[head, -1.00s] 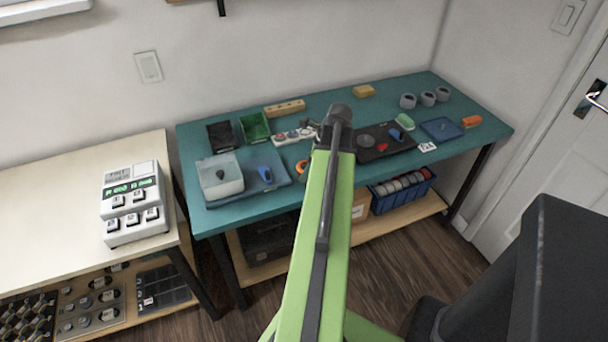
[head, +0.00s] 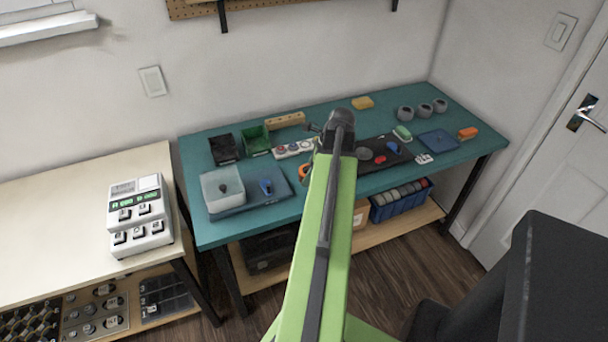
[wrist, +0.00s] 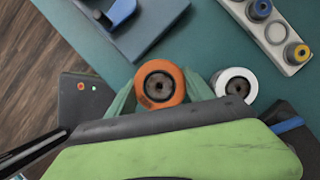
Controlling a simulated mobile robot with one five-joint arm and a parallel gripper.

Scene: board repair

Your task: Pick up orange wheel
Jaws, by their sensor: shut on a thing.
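The orange wheel (wrist: 145,84) has a dark hub and shows in the middle of the wrist view. My gripper (wrist: 160,88) has a greenish finger on each side of it and is shut on it. In the head view, a bit of the orange wheel (head: 304,170) shows just left of my green arm, near the teal bench's front edge. My gripper is mostly hidden behind the arm there. I cannot tell whether the wheel touches the bench. A white wheel (wrist: 237,75) lies just to the right of the orange one.
The teal bench (head: 350,110) carries a tray of coloured round parts (wrist: 262,32), a blue mat with a clear box (head: 222,185), a black mat (head: 372,168) and several grey rings. A dark box with lights (wrist: 82,105) shows at left in the wrist view.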

